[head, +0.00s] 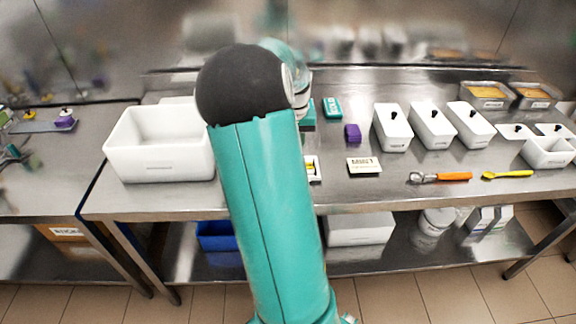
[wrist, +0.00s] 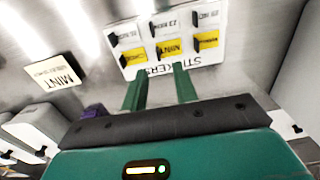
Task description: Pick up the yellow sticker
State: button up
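A white card marked "STICKERS" (wrist: 150,70) lies on the metal table in the wrist view. It bears a row of yellow stickers, at left (wrist: 133,56), middle (wrist: 168,48) and right (wrist: 207,41), with a row of white labels (wrist: 164,25) above them. In the head view the card (head: 317,175) is partly hidden by my arm. My gripper (wrist: 159,86) shows two green fingers apart with nothing between them. The fingertips appear near the card's lower edge; I cannot tell how high above it. My gripper is hidden in the head view.
A "MINT" card (wrist: 55,75) lies beside the sticker card. A purple item (head: 352,133) and lidded white tubs (head: 392,130) stand behind. An orange-handled scoop (head: 450,176) and yellow spoon (head: 510,174) lie right. A large white bin (head: 160,160) stands left.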

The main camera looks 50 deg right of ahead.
jog(key=shift+s+f, duration=0.15)
jog(key=shift+f, duration=0.15)
notch_tip(320, 180, down, 5)
jog(key=shift+f, duration=0.15)
grip_shut()
